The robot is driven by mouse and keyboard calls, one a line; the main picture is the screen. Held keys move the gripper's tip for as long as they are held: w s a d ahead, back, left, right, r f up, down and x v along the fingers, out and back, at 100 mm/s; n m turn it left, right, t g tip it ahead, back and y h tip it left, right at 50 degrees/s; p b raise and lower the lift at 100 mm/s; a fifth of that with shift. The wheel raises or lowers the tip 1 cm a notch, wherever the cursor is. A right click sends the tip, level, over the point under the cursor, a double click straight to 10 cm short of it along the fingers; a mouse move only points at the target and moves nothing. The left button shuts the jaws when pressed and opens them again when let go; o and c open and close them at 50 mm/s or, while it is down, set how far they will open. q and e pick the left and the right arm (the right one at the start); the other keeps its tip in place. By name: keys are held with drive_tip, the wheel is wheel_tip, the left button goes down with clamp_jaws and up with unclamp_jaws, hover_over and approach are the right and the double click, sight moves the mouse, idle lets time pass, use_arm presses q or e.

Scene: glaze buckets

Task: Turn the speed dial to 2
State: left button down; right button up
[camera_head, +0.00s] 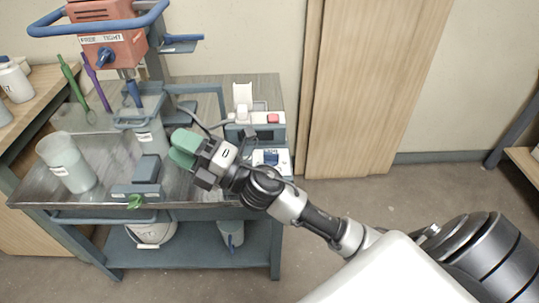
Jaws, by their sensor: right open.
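The orange mixer head (102,42) is at the upper left and carries a dark blue knob (106,57) on its front, below a small white label. The knob looks like the speed dial, but its marks are too small to read. My right gripper (186,149) is above the cart top, lower and to the right of the mixer head, clear of the knob. My left gripper is not in view.
The grey cart (110,187) holds a translucent bucket (66,163), another container (150,137) under the mixer, a control box with a red button (273,118), and a small blue-topped device (271,157). A blue bar surrounds the mixer head. Open floor lies right of the cart.

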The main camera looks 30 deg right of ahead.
drive_tip(key=a+n+g+y, duration=0.4)
drive_tip(key=n+g, duration=0.6)
drive_tip(key=n, duration=0.3)
drive_tip(key=n+g+h, duration=0.6)
drive_tip(key=g+h, duration=0.1)
drive_tip(key=h, duration=1.2)
approach(270, 153)
wheel_tip(270, 153, down, 9)
drive_tip(key=shift+w+d+r, duration=0.1)
drive_tip(key=shift+w, duration=0.05)
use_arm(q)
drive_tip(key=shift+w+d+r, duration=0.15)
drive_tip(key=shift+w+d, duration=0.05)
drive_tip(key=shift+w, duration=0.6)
use_arm(e)
drive_tip(key=shift+f, duration=0.5)
clamp_jaws()
